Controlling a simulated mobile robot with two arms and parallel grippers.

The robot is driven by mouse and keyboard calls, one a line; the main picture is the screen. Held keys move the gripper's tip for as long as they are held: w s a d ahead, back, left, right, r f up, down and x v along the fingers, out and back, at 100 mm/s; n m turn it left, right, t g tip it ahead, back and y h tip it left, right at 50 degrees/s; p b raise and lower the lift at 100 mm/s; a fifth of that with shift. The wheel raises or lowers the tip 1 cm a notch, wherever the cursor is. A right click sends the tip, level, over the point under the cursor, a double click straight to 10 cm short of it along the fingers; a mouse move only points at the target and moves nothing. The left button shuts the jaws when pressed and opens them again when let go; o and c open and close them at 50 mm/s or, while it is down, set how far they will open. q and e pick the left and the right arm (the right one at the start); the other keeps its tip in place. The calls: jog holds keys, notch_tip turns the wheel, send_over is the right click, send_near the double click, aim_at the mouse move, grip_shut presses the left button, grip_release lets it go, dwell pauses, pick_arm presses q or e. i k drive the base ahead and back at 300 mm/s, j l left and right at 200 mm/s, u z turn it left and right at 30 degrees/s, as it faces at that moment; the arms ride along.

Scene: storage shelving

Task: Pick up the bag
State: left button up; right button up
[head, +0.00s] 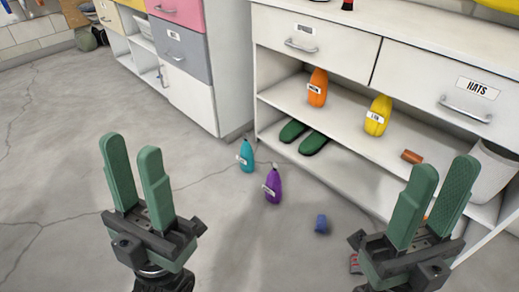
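I cannot clearly make out a thing that is surely the bag. Upright, rounded, labelled objects are in the head view: a teal one (247,156) and a purple one (272,187) on the floor, an orange one (317,88) and a yellow one (378,116) on the shelf. My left gripper (132,150) is at the lower left, its green fingers apart with nothing between them. My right gripper (446,168) is at the lower right, fingers also apart, with no object seen held. It hides part of the lower shelf and a small reddish thing near it.
White shelving (330,57) with drawers stands ahead; one drawer is labelled HATS. Green shoes (313,143) lie on its lower shelf, and a pale bin (494,173) is at right. A small blue object (321,224) is on the floor. The floor (60,170) at left is clear.

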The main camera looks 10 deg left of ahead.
aim_at(247, 160)
jog(key=i+j+z, duration=0.1)
jog(key=i+j, duration=0.15)
jog(key=i+j+z, duration=0.1)
jog(key=i+j, duration=0.15)
jog(key=j, duration=0.15)
jog(key=i+j+z, duration=0.1)
jog(key=i+j, duration=0.15)
jog(key=i+j+z, duration=0.1)
jog(key=j, duration=0.35)
jog(key=i+j+z, duration=0.1)
jog(key=i+j, duration=0.25)
jog(key=j+z, duration=0.35)
jog(key=j, duration=2.3)
jog(key=i, duration=0.1)
